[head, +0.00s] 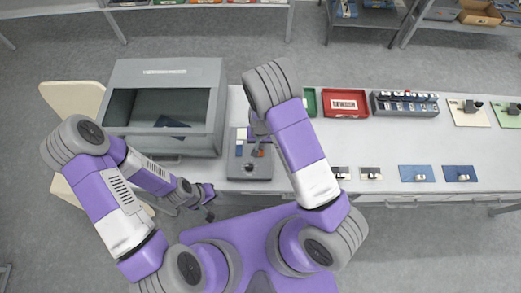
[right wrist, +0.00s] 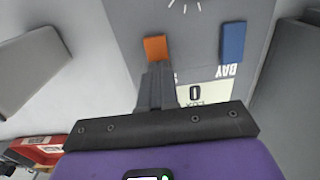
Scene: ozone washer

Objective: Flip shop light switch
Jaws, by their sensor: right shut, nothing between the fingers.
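A grey control panel (head: 250,172) lies on the bench, partly hidden by my right arm. In the right wrist view it carries an orange rocker (right wrist: 155,48) and a blue rocker (right wrist: 232,42). Which rocker is the shop light switch cannot be told. My right gripper (right wrist: 157,70) is shut and empty, its tips right at the lower edge of the orange rocker; contact is unclear. In the head view it is mostly hidden over the panel. My left gripper (head: 208,212) hangs in front of the bench, too small to judge.
A grey cabinet with an open front (head: 150,78) stands left of the panel. A red tray (head: 345,102), a grey rack of small parts (head: 404,103) and several small boards are on the bench to the right. The bench middle is clear.

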